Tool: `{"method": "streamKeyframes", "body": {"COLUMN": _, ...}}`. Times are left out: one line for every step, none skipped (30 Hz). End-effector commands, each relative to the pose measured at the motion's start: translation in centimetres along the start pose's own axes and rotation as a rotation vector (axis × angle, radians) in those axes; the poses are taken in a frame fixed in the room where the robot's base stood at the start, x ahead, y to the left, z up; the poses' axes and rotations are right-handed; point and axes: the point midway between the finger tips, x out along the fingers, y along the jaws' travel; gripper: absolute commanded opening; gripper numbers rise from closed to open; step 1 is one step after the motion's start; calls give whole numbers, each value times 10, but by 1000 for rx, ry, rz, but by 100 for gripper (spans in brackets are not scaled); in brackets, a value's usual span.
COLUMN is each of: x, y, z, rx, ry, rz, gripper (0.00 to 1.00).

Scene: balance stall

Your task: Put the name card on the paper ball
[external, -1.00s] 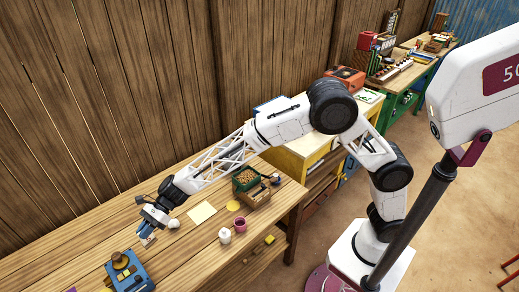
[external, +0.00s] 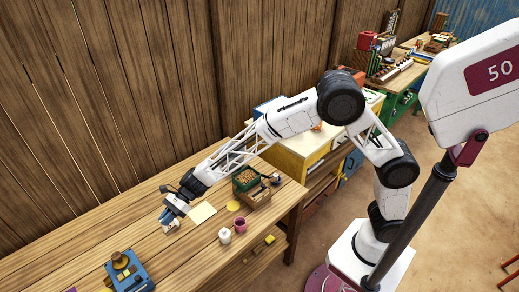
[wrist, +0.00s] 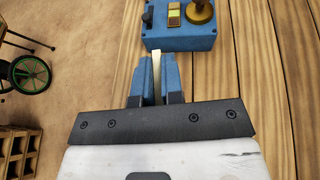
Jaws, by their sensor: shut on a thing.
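My gripper (external: 170,228) is low over the wooden table, left of the pale yellow sheet. In the wrist view its blue fingers (wrist: 157,78) are shut on a thin cream card seen edge-on, the name card (wrist: 156,66). The card stands upright between the fingers and reaches a little past their tips. The paper ball cannot be made out now. The gripper covers the spot where a small white ball showed earlier, and the wrist view does not show it. I cannot tell whether the card touches the ball.
A blue box with a brass knob (external: 131,278) stands on the table at the front left. The pale yellow sheet (external: 203,212), a white cup (external: 225,237), a pink cup (external: 240,224) and a wooden crate (external: 256,198) are to the right. Bare planks lie between.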

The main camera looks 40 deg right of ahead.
Motion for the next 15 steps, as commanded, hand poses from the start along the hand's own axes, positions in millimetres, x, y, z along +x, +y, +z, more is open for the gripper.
{"method": "streamKeyframes", "body": {"x": -16, "y": 0, "z": -12, "rx": 7, "ry": 0, "rz": -13, "gripper": 0}}
{"method": "streamKeyframes", "body": {"x": -24, "y": 0, "z": -18, "rx": 11, "ry": 0, "rz": -20, "gripper": 0}}
{"method": "streamKeyframes", "body": {"x": -35, "y": 0, "z": -27, "rx": 14, "ry": -1, "rz": -30, "gripper": 0}}
{"method": "streamKeyframes", "body": {"x": -42, "y": 2, "z": -34, "rx": 18, "ry": 0, "rz": -37, "gripper": 0}}
{"method": "streamKeyframes", "body": {"x": -50, "y": 2, "z": -40, "rx": 20, "ry": 0, "rz": -44, "gripper": 0}}
{"method": "streamKeyframes", "body": {"x": -61, "y": 3, "z": -49, "rx": 24, "ry": 0, "rz": -53, "gripper": 0}}
{"method": "streamKeyframes", "body": {"x": -68, "y": 5, "z": -55, "rx": 27, "ry": -1, "rz": -60, "gripper": 0}}
{"method": "streamKeyframes", "body": {"x": -74, "y": 5, "z": -60, "rx": 29, "ry": -1, "rz": -67, "gripper": 0}}
{"method": "streamKeyframes", "body": {"x": -83, "y": 7, "z": -68, "rx": 32, "ry": -1, "rz": -75, "gripper": 0}}
{"method": "streamKeyframes", "body": {"x": -89, "y": 9, "z": -73, "rx": 35, "ry": 0, "rz": -81, "gripper": 0}}
{"method": "streamKeyframes", "body": {"x": -94, "y": 10, "z": -78, "rx": 36, "ry": 0, "rz": -86, "gripper": 0}}
{"method": "streamKeyframes", "body": {"x": -101, "y": 11, "z": -83, "rx": 38, "ry": -1, "rz": -93, "gripper": 0}}
{"method": "streamKeyframes", "body": {"x": -105, "y": 12, "z": -87, "rx": 40, "ry": -1, "rz": -97, "gripper": 0}}
{"method": "streamKeyframes", "body": {"x": -109, "y": 13, "z": -90, "rx": 42, "ry": -1, "rz": -101, "gripper": 0}}
{"method": "streamKeyframes", "body": {"x": -113, "y": 15, "z": -94, "rx": 43, "ry": -1, "rz": -105, "gripper": 0}}
